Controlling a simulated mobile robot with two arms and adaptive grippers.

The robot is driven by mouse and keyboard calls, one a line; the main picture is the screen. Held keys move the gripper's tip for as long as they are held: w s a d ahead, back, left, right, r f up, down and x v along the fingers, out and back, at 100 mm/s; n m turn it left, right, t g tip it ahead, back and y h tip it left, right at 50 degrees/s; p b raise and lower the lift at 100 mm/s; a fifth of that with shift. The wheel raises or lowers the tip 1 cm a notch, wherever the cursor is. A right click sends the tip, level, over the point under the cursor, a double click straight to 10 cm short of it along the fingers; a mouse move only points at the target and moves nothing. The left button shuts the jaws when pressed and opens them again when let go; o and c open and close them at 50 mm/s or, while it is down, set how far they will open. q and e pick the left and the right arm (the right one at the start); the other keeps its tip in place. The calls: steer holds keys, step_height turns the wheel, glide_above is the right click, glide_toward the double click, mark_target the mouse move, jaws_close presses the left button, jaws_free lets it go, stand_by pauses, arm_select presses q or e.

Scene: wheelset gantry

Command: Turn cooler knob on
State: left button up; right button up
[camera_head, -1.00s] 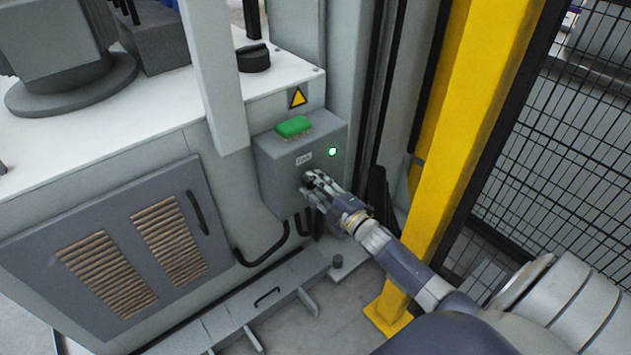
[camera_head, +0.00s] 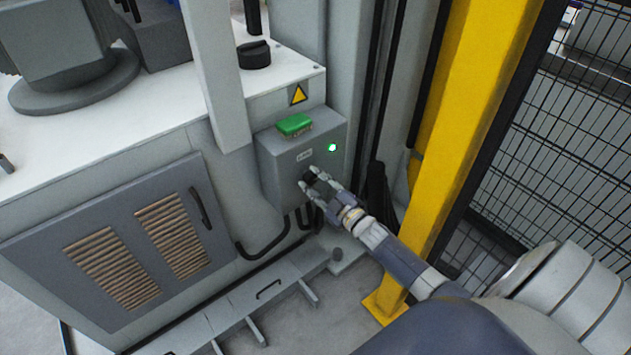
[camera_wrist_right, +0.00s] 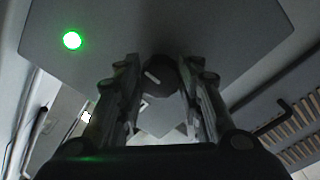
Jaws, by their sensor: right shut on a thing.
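The cooler knob (camera_head: 310,177) is a small dark round knob on the front of the grey control box (camera_head: 275,168). In the right wrist view the knob (camera_wrist_right: 162,72) shows a short slanted white mark on its face. My right gripper (camera_head: 312,184) is shut on the knob, with a finger on each side of it; its fingers (camera_wrist_right: 158,82) also show in the wrist view. A lit green light (camera_head: 332,148) is on the box above and right of the knob. My left gripper is not in view.
A green block (camera_head: 294,125) sits on top of the box. A yellow post (camera_head: 462,120) and black mesh fence (camera_head: 560,150) stand close on the right. A vented cabinet door (camera_head: 125,245) is at left. Black cables hang under the box.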

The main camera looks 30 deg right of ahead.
steer(key=o, duration=1.1)
steer(key=shift+c, duration=0.2)
steer(key=shift+s, duration=0.15)
steer(key=s, duration=1.1)
steer(key=shift+s+d+f, duration=0.25)
steer(key=shift+s+d, duration=0.1)
steer(key=shift+d, duration=0.1)
